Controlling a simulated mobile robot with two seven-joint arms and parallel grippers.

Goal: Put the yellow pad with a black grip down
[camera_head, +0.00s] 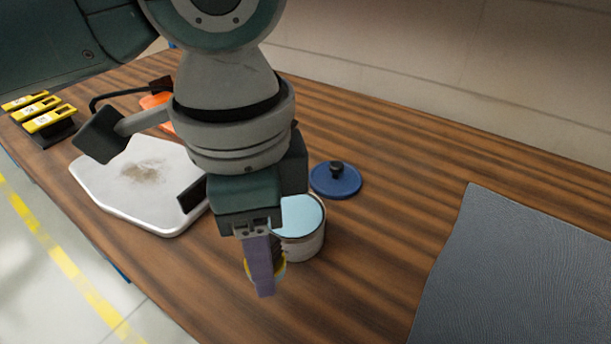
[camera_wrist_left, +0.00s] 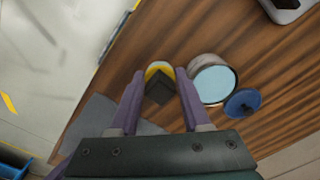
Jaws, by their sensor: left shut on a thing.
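My left gripper (camera_head: 263,275) is shut on the yellow pad with a black grip (camera_wrist_left: 158,69). In the left wrist view, its purple fingers (camera_wrist_left: 158,92) stand on either side of the pad's black grip, and the yellow shows beyond it. In the head view the fingers hide most of the pad; only a yellow edge (camera_head: 250,269) shows beside them. The pad is over the wooden table, in front of the can; I cannot tell whether it touches the wood. My right gripper is not in view.
An open can (camera_head: 305,246) with light blue contents stands right behind the gripper. A blue lid (camera_head: 336,181) lies behind it. A dirty white tray (camera_head: 105,192) is at left, yellow-topped items (camera_head: 49,120) farther left. A grey mat (camera_head: 530,270) lies right; bare wood separates it from the can.

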